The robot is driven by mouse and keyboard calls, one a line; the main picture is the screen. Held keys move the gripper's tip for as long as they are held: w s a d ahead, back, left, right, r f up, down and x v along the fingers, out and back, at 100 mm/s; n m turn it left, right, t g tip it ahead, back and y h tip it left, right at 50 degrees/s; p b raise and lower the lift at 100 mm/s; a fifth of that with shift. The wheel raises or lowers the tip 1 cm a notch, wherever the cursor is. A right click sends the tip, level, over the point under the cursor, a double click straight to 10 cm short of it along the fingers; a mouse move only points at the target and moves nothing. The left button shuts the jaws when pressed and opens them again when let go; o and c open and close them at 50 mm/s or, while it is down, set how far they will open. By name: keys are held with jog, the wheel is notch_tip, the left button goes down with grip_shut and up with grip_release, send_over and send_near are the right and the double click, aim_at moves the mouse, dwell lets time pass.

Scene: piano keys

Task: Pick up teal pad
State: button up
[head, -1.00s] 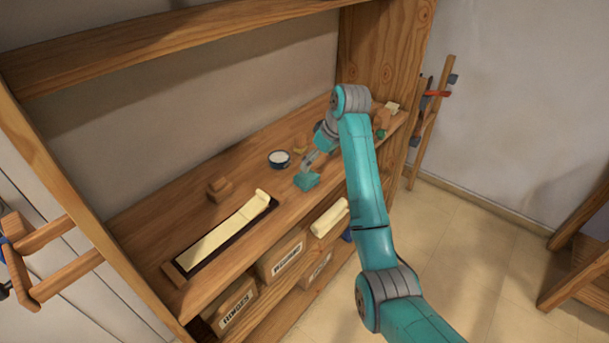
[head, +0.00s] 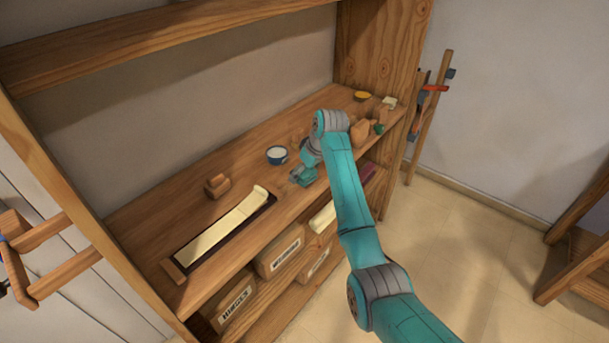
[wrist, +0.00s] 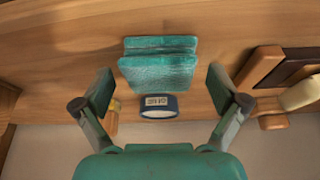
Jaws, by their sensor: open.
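The teal pad (wrist: 158,66) shows in the wrist view as a thick, textured, ridged block on the wooden shelf. It lies ahead of my gripper (wrist: 160,86), roughly centred between the two spread fingers. The fingers are open with nothing between them, and I see no contact with the pad. In the head view my gripper (head: 301,176) is low over the front part of the shelf. There I cannot clearly tell the pad from the teal gripper parts.
A dark tray (head: 188,262) with cream keys lies to the left, near a small wooden block (head: 217,185). Wooden pieces (head: 361,131) and a yellow dish (head: 362,96) are to the right.

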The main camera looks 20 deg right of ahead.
aim_at(305, 171)
jog(key=shift+f, duration=0.1)
jog(key=c, duration=1.1)
notch_tip(305, 171, up, 10)
